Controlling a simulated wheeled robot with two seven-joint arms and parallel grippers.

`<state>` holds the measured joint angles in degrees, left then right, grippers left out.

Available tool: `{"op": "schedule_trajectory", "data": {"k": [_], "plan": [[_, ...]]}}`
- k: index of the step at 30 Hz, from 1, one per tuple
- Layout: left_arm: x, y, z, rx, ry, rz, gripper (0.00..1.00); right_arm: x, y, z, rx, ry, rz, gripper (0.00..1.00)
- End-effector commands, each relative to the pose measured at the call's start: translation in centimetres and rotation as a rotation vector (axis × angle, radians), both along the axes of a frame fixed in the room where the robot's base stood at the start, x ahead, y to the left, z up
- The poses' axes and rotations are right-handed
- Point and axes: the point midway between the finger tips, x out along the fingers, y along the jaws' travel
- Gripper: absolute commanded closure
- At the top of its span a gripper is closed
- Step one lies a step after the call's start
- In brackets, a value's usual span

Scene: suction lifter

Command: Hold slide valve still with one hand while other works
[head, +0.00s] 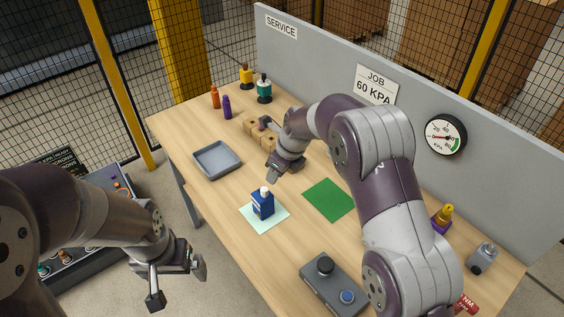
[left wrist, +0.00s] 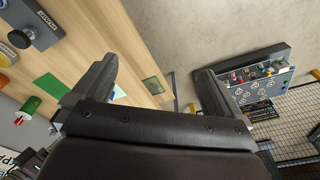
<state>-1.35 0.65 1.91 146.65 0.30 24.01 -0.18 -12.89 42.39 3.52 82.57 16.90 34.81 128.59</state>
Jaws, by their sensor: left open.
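A blue block with a white top (head: 263,204), possibly the slide valve, stands upright on a pale green mat (head: 276,221) in the head view. My left gripper (head: 177,283) is open and empty, off the table's front-left side and well apart from the block. Its two spread fingers also show in the left wrist view (left wrist: 153,88), with nothing between them. My right gripper (head: 273,165) is above the table, behind the blue block and near wooden blocks (head: 267,142). Its jaw opening is unclear at this angle.
A grey tray (head: 217,159) lies at left and a dark green mat (head: 329,199) at centre. A grey control box (head: 333,287) with knobs sits at the front. Small bottles (head: 264,91) stand at the back left. A grey panel with a gauge (head: 445,136) bounds the back.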

Motion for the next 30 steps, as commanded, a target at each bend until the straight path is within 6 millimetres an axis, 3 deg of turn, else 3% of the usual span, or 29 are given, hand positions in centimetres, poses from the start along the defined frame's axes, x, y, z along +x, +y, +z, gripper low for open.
{"op": "schedule_trajectory", "data": {"k": [1,3,7,9,11,15,17,20,22,24,27,30], "plan": [[0.0,0.0,0.0,0.0,0.0,0.0,0.0,-0.1,0.1,0.0,0.01,0.012,-0.037,0.57],[0.0,0.1,0.0,0.0,0.002,0.004,0.15,-0.1,0.1,0.0,0.023,0.025,-0.084,0.57],[-0.9,0.6,-2.3,0.001,0.097,0.026,0.15,-0.1,0.1,0.0,0.03,0.032,-0.113,0.57],[0.1,1.5,-4.7,0.02,0.159,0.007,0.15,-0.1,0.0,0.0,0.029,0.032,-0.112,0.57],[3.1,2.8,-7.5,0.051,0.137,-0.056,0.15,-0.1,0.0,0.0,0.029,0.031,-0.111,0.57],[12.4,4.1,-14.1,0.073,-0.069,-0.256,0.15,-0.1,0.0,0.0,0.029,0.031,-0.11,0.57],[16.4,3.5,-16.8,0.044,-0.194,-0.358,0.15,-0.1,0.0,0.0,0.029,0.031,-0.109,0.57],[22.2,0.3,-20.0,-0.077,-0.446,-0.548,0.15,-0.1,0.0,0.0,0.029,0.031,-0.109,0.57],[24.8,-2.9,-20.2,-0.203,-0.621,-0.675,0.15,-0.1,0.0,0.1,0.028,0.031,-0.108,0.57],[26.3,-5.9,-18.5,-0.321,-0.764,-0.777,0.15,-0.1,0.0,0.1,0.028,0.031,-0.108,0.57],[27.1,-8.3,-15.6,-0.435,-0.89,-0.862,0.15,-0.1,0.0,0.0,0.028,0.031,-0.108,0.57],[26.7,-9.6,-14.2,-0.514,-0.94,-0.886,0.15,-0.1,0.0,0.0,0.028,0.031,-0.108,0.57]]}}
